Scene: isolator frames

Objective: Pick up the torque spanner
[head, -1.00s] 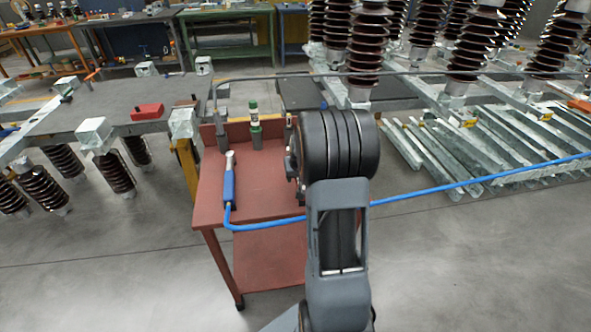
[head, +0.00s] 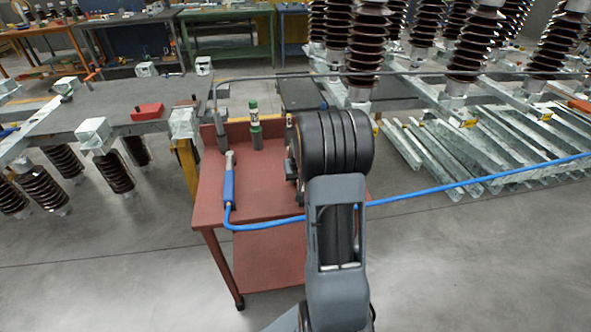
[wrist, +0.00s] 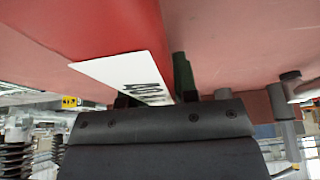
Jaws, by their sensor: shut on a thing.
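In the wrist view my gripper (wrist: 153,93) is shut on a red body with a white, dark-lettered label, which I take to be the torque spanner (wrist: 105,30). It runs from the jaws out past the top of the picture, so its full shape is hidden. The dark fingers lie on either side of its labelled end. The red cart top is close beyond it; I cannot tell if the spanner touches it. In the head view my arm hides the gripper and the spanner.
On the red cart (head: 262,185) lie a blue-handled tool (head: 229,185) with a blue hose (head: 440,190) running right across the cart, and a green-topped bottle (head: 255,124) at the back. A grey bench with a red box (head: 147,111) stands left.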

